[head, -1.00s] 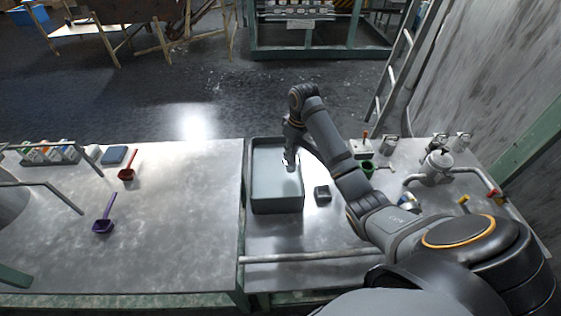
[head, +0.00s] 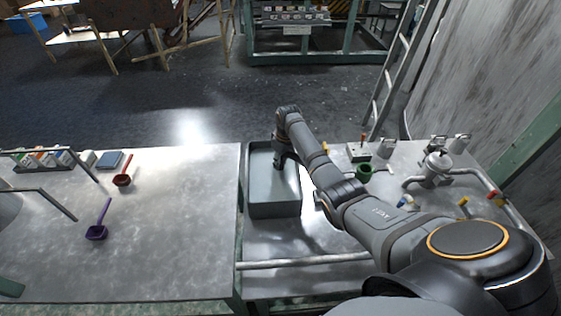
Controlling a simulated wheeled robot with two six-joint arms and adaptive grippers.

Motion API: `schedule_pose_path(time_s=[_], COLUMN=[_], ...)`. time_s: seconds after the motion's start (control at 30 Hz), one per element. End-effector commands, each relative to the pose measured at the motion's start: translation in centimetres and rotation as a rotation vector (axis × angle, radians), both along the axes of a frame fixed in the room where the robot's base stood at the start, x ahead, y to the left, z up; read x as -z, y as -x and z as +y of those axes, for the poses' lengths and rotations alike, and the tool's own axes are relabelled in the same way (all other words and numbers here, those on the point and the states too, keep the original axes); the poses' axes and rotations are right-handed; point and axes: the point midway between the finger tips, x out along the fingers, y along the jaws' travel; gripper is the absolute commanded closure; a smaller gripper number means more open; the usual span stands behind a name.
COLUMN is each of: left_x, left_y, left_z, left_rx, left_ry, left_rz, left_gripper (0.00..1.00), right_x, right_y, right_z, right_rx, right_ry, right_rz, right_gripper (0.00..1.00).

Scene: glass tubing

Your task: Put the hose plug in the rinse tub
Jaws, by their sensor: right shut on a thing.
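The rinse tub (head: 273,210) is the grey, open rectangular bin at the left end of the right-hand bench. My right gripper (head: 281,165) points down into the far part of the tub, inside its walls. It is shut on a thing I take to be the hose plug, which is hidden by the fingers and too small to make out. I cannot tell whether it touches the tub floor. My left gripper is not in view.
A green ring-like piece (head: 364,171), a metal valve fitting (head: 436,167) and several small fittings stand right of my arm. A red scoop (head: 122,180) and a purple scoop (head: 97,232) lie on the left bench, whose middle is clear.

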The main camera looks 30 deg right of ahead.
Motion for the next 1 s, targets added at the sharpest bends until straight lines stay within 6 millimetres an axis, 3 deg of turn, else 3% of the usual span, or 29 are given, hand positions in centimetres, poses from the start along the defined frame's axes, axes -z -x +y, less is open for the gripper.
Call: schedule_pose_path(time_s=[0.17, 0.2, 0.37, 0.73, 1.0], left_x=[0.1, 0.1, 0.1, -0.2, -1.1], left_y=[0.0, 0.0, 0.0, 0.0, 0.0], left_z=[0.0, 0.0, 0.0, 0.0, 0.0], left_rx=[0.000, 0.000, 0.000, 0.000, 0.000], left_ry=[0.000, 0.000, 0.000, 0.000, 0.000], left_rz=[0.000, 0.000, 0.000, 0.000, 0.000], left_gripper=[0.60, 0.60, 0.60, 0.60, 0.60], right_x=[0.3, 0.3, 0.3, -0.6, -6.8], right_y=[0.0, 0.0, 0.0, 0.0, 0.9], right_z=[0.0, 0.0, 0.0, -0.1, -0.4], right_rx=[0.000, 0.000, 0.000, 0.000, 0.000], right_ry=[0.000, 0.000, 0.000, 0.001, 0.002], right_rz=[0.000, 0.000, 0.000, 0.000, -0.004], right_gripper=[1.00, 0.71, 0.51, 0.51, 0.51])
